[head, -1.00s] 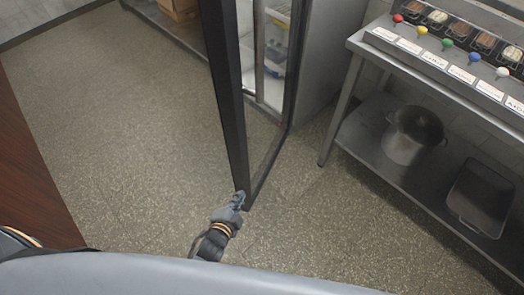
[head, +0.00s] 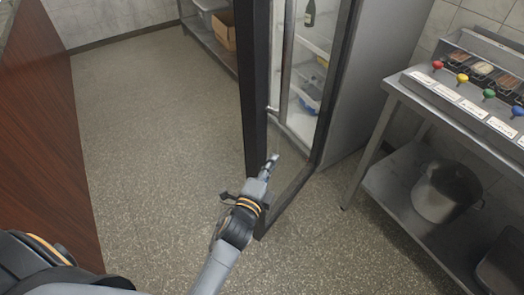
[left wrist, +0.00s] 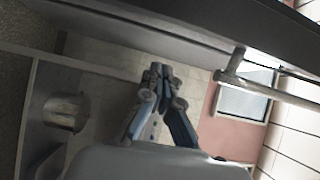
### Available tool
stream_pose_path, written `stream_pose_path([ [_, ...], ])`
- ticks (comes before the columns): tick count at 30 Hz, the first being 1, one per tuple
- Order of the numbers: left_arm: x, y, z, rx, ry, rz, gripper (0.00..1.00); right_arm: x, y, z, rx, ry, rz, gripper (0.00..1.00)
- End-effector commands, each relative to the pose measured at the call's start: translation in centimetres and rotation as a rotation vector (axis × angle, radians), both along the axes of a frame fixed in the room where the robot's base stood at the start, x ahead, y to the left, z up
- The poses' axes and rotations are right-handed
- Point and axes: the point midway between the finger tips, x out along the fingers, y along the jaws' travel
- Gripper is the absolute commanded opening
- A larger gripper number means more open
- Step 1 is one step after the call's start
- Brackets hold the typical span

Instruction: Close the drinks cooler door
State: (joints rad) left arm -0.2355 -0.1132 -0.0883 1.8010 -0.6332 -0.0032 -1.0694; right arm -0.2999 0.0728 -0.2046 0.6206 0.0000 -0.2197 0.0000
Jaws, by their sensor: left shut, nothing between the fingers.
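The drinks cooler (head: 375,75) is a tall grey cabinet at the upper right of the head view. Its door stands open, with a dark frame (head: 252,95) and a glass pane, and its edge points towards me. A vertical metal bar handle (head: 288,60) runs along the door; a bar, apparently this handle (left wrist: 270,91), crosses the right of the left wrist view. My left gripper (head: 271,162) is shut and empty, overlapping the lower door in the head view. Its closed fingers (left wrist: 158,72) show in the left wrist view. Contact with the door cannot be told. My right gripper is not in view.
A steel counter (head: 405,95) with coloured knobs stands right of the cooler, with a pot (head: 445,192) on its lower shelf. A brown wood panel (head: 50,110) is at left. A rack with a cardboard box (head: 222,30) is behind. Speckled floor left of the door is clear.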

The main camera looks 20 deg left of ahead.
Motion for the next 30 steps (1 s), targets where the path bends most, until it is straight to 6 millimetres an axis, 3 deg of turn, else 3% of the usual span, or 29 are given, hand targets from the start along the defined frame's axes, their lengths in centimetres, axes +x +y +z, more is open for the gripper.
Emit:
stream_pose_path([
  [3, 2.1, 0.2, 0.2, 0.003, -0.001, 0.000, 0.00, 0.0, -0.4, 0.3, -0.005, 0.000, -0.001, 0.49],
  [7, 2.4, 2.3, 0.1, 0.004, 0.002, 0.001, 0.00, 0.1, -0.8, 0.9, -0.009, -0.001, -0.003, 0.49],
  [12, 2.8, 3.5, 0.0, 0.001, 0.001, -0.001, 0.00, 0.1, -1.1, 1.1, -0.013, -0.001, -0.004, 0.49],
  [30, 3.1, 4.3, -0.1, 0.001, -0.001, -0.015, 0.00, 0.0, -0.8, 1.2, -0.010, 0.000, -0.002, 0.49],
])
